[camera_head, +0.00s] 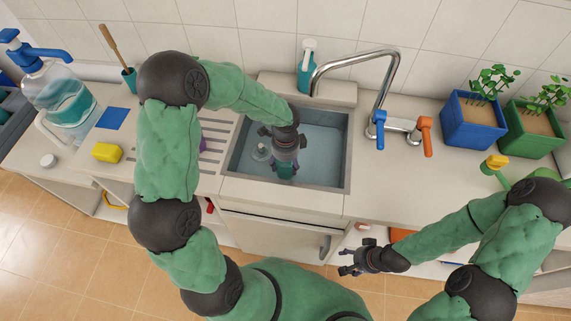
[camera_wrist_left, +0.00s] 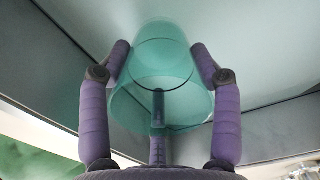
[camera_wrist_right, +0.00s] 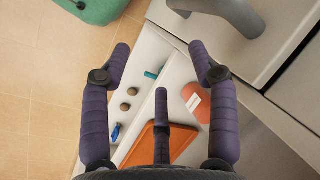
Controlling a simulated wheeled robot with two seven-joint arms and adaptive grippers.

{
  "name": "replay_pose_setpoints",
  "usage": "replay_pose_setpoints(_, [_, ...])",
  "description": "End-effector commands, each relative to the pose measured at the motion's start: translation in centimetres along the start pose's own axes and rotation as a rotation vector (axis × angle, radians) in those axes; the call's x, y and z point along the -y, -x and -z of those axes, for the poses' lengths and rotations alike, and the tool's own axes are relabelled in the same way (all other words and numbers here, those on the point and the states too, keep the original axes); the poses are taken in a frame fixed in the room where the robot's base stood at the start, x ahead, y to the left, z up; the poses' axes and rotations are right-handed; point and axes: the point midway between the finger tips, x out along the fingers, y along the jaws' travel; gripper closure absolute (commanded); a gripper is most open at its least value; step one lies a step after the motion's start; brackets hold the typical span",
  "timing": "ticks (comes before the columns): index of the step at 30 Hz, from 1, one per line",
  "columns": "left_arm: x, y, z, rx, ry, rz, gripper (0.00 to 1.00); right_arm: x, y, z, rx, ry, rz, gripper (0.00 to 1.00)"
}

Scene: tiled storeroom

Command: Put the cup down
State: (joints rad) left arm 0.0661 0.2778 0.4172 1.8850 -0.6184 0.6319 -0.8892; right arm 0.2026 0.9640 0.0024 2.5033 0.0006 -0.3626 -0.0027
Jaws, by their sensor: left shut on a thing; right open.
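A teal, see-through cup (camera_wrist_left: 160,60) is between the fingers of my left gripper (camera_wrist_left: 163,62) in the left wrist view. In the head view the cup (camera_head: 286,171) shows below my left gripper (camera_head: 286,158), inside the grey sink basin (camera_head: 325,170). My left gripper is shut on the cup. I cannot tell whether the cup touches the basin floor. My right gripper (camera_head: 350,262) is open and empty, low in front of the counter; its fingers (camera_wrist_right: 160,65) also show apart in the right wrist view.
A curved metal tap (camera_head: 385,85) with blue and orange handles stands right of the basin. A soap bottle (camera_head: 306,68) is behind it. A yellow sponge (camera_head: 107,152) and a water jug (camera_head: 62,95) are left. Blue (camera_head: 470,125) and green planters (camera_head: 532,132) stand right.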

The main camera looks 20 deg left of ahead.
Motion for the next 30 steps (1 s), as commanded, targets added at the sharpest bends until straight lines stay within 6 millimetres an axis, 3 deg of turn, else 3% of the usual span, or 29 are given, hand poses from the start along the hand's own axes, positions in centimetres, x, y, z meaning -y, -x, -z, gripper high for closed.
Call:
replay_pose_setpoints(11, [0.1,-0.3,0.0,0.000,0.000,0.002,0.59,-0.1,-0.2,0.0,0.000,0.000,0.000,0.40])
replay_pose_setpoints(12, [0.1,-0.2,0.0,0.000,0.000,0.002,0.28,-0.1,-0.1,0.0,0.000,0.000,0.000,0.40])
replay_pose_setpoints(14, [0.1,-0.2,0.0,0.000,0.000,0.001,0.12,0.0,-0.1,0.0,0.000,0.000,0.000,0.40])
replay_pose_setpoints(25, [0.1,-0.1,0.0,0.000,0.001,0.002,0.12,0.0,0.0,0.0,0.000,0.000,0.000,0.40])
replay_pose_setpoints(30, [0.1,1.4,0.0,0.000,0.002,0.003,0.12,0.2,0.6,0.0,0.000,0.000,0.000,0.40])
